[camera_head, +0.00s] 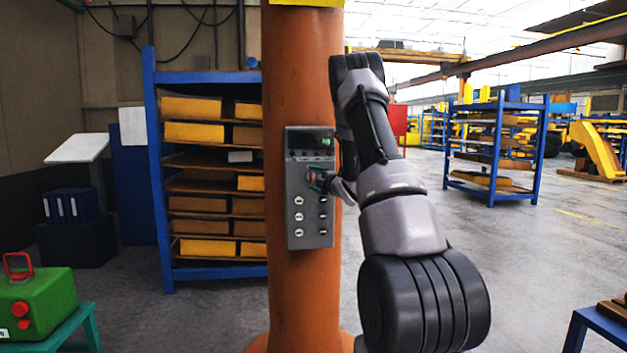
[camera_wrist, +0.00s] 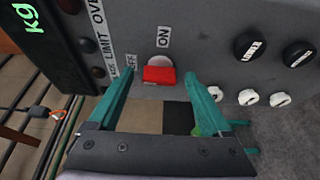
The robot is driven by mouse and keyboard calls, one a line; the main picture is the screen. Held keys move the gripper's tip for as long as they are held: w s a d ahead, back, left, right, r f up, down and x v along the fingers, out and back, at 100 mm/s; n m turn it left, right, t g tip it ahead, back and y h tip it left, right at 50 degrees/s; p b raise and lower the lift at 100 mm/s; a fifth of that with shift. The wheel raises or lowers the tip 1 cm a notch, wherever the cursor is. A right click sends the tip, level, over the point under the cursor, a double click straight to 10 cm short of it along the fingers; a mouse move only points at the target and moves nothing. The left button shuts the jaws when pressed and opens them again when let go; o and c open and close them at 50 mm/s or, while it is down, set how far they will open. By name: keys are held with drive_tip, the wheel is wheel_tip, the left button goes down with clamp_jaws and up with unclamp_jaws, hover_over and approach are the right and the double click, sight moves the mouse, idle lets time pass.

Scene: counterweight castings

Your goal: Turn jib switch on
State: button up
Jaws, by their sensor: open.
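The grey control box (camera_head: 310,225) is fixed to an orange column (camera_head: 300,90) in the head view. In the wrist view, a red switch (camera_wrist: 158,75) stands out from the box face (camera_wrist: 205,35), with ON and OFF labels beside it. The switch's lever seems to lie between the two labels' sides, and I cannot tell its exact position. My gripper (camera_wrist: 153,88) is open, with its teal fingers on either side of the red switch and apart from it. In the head view my gripper (camera_head: 320,180) is at the middle of the box, where it partly hides the switch.
Black knobs (camera_wrist: 272,50) and white knobs (camera_wrist: 262,98) sit on the same box, close to one finger. A green display (camera_wrist: 28,18) is at its other end. A blue shelf (camera_head: 150,150) with yellow bins stands behind the column. A green case (camera_head: 35,305) is at the lower left.

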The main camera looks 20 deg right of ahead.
drive_tip(key=shift+w+a, duration=0.1)
drive_tip(key=shift+w, duration=0.2)
clamp_jaws()
